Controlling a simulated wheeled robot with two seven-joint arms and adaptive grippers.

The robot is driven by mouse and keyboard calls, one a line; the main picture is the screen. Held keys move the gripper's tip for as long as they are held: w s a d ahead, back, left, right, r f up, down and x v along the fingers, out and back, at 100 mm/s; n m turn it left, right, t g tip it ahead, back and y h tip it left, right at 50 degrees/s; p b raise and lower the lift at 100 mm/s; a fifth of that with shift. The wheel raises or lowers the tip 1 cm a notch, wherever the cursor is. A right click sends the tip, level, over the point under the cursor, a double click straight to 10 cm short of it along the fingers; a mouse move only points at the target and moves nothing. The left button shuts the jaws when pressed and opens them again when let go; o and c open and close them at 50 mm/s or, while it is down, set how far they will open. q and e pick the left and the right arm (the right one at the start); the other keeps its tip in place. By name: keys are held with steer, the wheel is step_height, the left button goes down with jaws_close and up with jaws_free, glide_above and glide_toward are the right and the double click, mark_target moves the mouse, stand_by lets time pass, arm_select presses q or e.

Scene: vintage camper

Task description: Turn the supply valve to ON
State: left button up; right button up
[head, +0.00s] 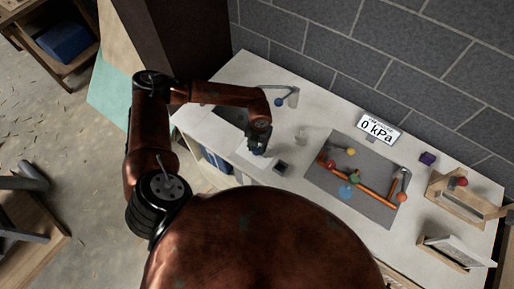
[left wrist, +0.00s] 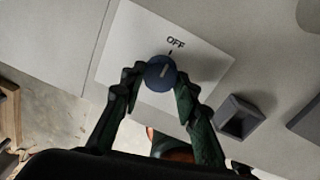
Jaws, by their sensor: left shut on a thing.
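The supply valve is a round dark blue knob (left wrist: 160,73) with a pale line on its face. It sits on a white plate (left wrist: 120,45). The plate carries the word OFF and a short dark tick just above the knob; the pale line lies near that tick. No ON label shows. My left gripper (left wrist: 158,82) has its two fingers on either side of the knob and is shut on it. In the head view, the left gripper (head: 258,143) reaches down to the bench and mostly hides the knob. My right gripper is not in view.
A display (head: 380,127) reading 0 kPa stands at the back of the bench. A grey mat (head: 325,180) holds orange pipes with coloured parts. A small dark open box (left wrist: 240,117) is right of the plate. A wooden stand (head: 450,190) is at the far right.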

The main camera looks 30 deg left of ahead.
arm_select(q)
steer(key=shift+c, duration=0.5)
steer(key=shift+f+m+b, duration=0.1)
steer(key=shift+m+b, duration=0.45)
steer(key=shift+m, duration=0.05)
steer(key=shift+m+b, duration=0.9)
steer(key=shift+m, duration=0.3)
steer(key=m+b, duration=0.4)
steer(key=m, duration=0.1)
steer(key=shift+a+f, duration=0.1)
steer(key=shift+a, duration=0.05)
steer(key=m+b, duration=0.4)
steer(key=m, duration=0.1)
steer(key=shift+m+t, duration=0.3)
steer(key=shift+m, duration=0.1)
steer(key=shift+r+m+h+b, duration=0.2)
steer(key=shift+m+h+b, duration=0.1)
steer(key=shift+m+b, duration=1.4)
steer(key=shift+w, duration=0.1)
steer(key=o, duration=1.1)
